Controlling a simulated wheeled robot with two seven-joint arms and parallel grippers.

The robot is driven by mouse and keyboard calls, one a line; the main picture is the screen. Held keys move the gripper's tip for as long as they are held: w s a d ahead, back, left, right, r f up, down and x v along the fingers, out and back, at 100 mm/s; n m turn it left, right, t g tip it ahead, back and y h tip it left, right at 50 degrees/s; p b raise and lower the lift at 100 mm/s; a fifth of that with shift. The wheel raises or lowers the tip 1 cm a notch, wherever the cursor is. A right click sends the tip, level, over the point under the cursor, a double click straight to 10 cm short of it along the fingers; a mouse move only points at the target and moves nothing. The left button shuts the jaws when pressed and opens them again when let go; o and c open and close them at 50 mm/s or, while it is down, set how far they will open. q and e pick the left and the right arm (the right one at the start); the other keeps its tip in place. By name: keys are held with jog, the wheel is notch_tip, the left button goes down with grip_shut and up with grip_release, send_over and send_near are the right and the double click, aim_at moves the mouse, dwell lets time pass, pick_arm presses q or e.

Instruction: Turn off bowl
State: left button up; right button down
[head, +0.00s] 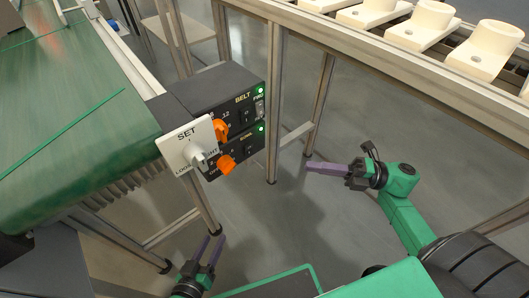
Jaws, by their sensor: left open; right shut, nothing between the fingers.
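The lower black control box (243,149) has a partly hidden label that seems to read BOWL. It carries an orange knob (227,164), an OFF mark beside the knob, a small rocker switch (248,147) and a lit green lamp (261,129). My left gripper (212,243) is low at the bottom left, below the box and apart from it, with its purple fingers open and empty. My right gripper (312,167) is to the right of the box, in free air, with its purple fingers shut and empty.
The upper box (216,93), labelled BELT, has its own orange knob (220,130) and lit green lamp. A green conveyor belt (65,110) lies left. A rail with white holders (420,25) runs upper right.

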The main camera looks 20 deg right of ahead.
pick_arm(q)
jog(key=shift+r, duration=0.1)
pick_arm(e)
jog(key=shift+s, duration=0.15)
jog(key=shift+a, duration=0.15)
jog(key=b, duration=0.3)
send_near(247, 149)
jog(key=s+x, duration=0.1)
jog(key=x, duration=0.4)
jog(key=shift+w+a, duration=0.3)
jog(key=shift+w, duration=0.4)
pick_arm(q)
jog(key=w+r+t, duration=0.3)
jog(key=w, duration=0.2)
jog(key=shift+w, duration=0.15)
jog(key=shift+a+f, duration=0.1)
pick_arm(e)
jog(key=shift+r, duration=0.1)
